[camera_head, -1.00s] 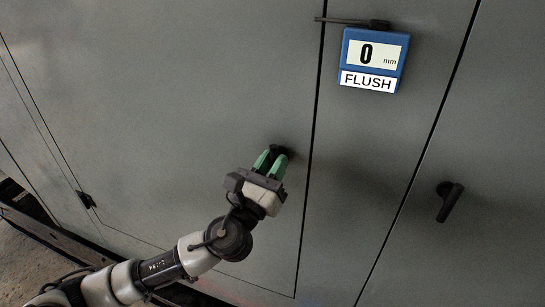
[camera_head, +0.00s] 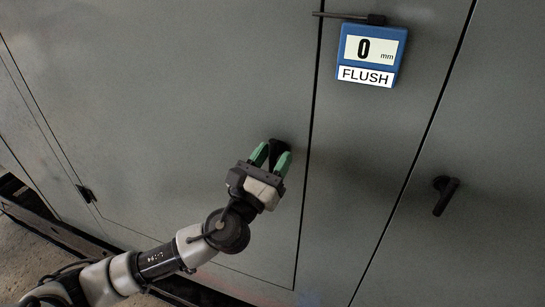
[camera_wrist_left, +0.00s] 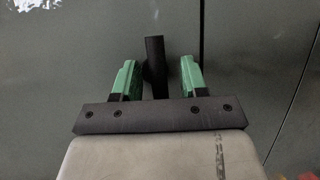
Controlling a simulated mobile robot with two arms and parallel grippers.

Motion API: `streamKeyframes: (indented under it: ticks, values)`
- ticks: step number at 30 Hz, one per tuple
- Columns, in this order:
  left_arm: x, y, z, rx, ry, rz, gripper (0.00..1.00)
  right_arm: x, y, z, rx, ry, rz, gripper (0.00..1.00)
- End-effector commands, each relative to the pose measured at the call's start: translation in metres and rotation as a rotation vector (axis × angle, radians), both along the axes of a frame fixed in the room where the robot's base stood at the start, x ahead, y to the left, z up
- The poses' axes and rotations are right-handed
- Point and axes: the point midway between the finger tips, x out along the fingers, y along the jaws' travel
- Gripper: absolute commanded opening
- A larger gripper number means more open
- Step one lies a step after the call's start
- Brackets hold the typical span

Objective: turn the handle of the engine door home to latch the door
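The engine door (camera_head: 180,110) is a large grey panel, its right edge at a dark vertical seam. Its black handle (camera_head: 277,147) sits near that seam, partly hidden by my gripper in the head view. In the left wrist view the handle (camera_wrist_left: 155,65) stands upright in the picture, between the two green fingers. My left gripper (camera_head: 271,156) is open around the handle, with a gap on each side in the wrist view (camera_wrist_left: 159,80). A blue gauge (camera_head: 370,55) by the seam reads 0 mm and FLUSH. My right gripper is not in view.
A second black handle (camera_head: 444,195) is on the neighbouring grey panel (camera_head: 490,190) to the right. A small dark latch or hinge (camera_head: 86,193) is low on the left. The space in front of the panels looks clear.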

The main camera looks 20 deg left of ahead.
Motion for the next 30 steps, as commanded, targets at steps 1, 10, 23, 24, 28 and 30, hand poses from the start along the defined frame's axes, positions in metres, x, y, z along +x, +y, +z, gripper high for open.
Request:
streamKeyframes:
  ticks: [1,10,23,24,28,30]
  values:
    - [0.0,0.0,0.0,0.0,0.001,0.001,0.43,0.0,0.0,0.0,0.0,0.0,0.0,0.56]
    - [-0.023,0.006,-0.016,-0.001,0.004,-0.001,0.43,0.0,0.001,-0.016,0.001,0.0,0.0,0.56]
    - [-0.09,0.021,-0.042,0.0,0.002,0.0,0.43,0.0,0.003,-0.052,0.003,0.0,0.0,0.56]
    - [-0.093,0.022,-0.042,0.0,0.001,0.0,0.43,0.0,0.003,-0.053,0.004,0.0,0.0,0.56]
    - [-0.097,0.023,-0.042,0.001,0.0,-0.001,0.43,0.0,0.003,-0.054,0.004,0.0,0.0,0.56]
    - [-0.097,0.023,-0.041,0.001,0.0,0.0,0.43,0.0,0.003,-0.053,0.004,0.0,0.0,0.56]
